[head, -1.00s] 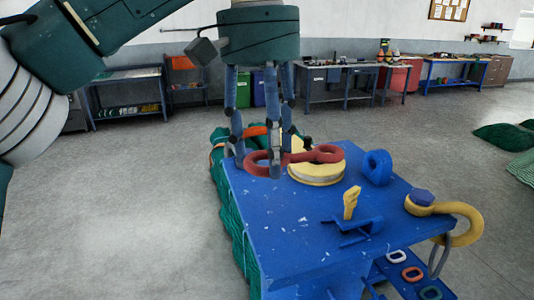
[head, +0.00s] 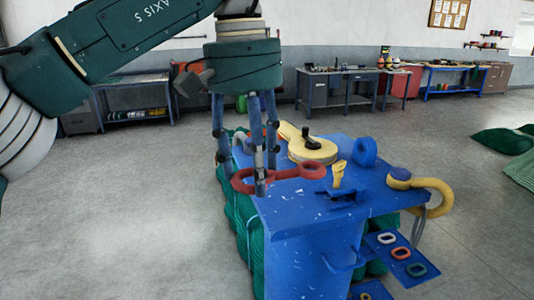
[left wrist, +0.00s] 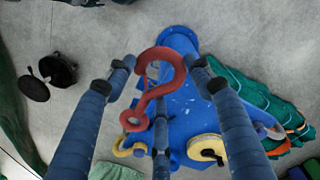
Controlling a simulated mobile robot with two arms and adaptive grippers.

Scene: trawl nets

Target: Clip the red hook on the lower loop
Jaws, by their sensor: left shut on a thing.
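My left gripper (head: 255,176) is shut on the red hook (head: 308,171) and holds it near the left edge of the blue stand's top (head: 290,205). In the left wrist view the hook's curved end (left wrist: 172,54) is between the blue fingers, and its eye (left wrist: 131,121) points down-left. A blue ring (head: 364,152) stands upright on the top. A yellow hook (head: 440,195) at the right corner has a thin grey loop (head: 418,228) hanging below it. I cannot tell which of these is the lower loop. My right gripper is not in view.
A yellow reel (head: 312,150) and a yellow clip (head: 338,175) are on the stand top. Small coloured rings (head: 401,253) lie on a lower blue plate. Green netting (head: 240,215) is bundled at the left side. The floor at left is clear.

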